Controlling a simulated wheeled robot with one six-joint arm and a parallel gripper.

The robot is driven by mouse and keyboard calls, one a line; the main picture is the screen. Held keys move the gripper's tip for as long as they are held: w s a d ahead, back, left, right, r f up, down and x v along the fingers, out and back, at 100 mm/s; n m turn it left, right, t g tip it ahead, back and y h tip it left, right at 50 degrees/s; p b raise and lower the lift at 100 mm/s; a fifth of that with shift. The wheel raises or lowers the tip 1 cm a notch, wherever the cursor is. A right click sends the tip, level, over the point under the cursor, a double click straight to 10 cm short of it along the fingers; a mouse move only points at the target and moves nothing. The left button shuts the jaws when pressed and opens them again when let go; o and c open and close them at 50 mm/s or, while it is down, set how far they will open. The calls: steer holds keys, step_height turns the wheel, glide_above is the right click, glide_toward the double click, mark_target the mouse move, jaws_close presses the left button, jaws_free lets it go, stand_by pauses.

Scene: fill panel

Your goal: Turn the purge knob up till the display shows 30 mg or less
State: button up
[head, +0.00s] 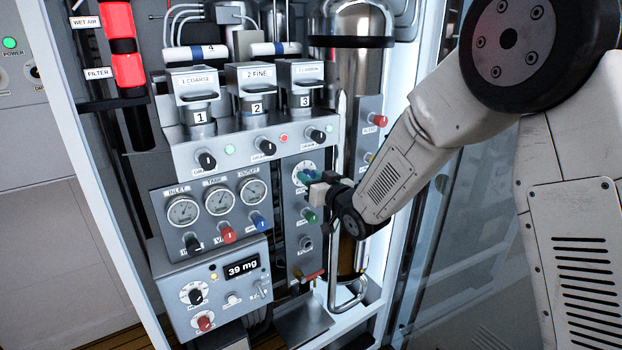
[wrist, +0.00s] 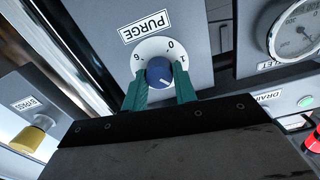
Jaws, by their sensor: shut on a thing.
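The purge knob (wrist: 159,72) is blue with a white pointer line, on a white dial (wrist: 151,48) marked with numbers under a PURGE label. My gripper (wrist: 160,92) has its teal fingers on either side of the knob and is shut on it. In the head view my gripper (head: 318,183) reaches the panel from the right and covers most of the knob. The display (head: 242,268) on the lower box reads 39 mg.
A yellow bypass knob (wrist: 27,139) shows at the lower left of the wrist view. A steel cylinder (head: 352,60) stands behind the panel.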

steer(key=shift+m, duration=3.6)
steer(key=shift+f, duration=0.1)
steer(key=o, duration=1)
steer(key=shift+d, duration=0.15)
steer(key=v, duration=0.7)
steer(key=shift+s+d, duration=0.15)
steer(key=shift+s, duration=0.15)
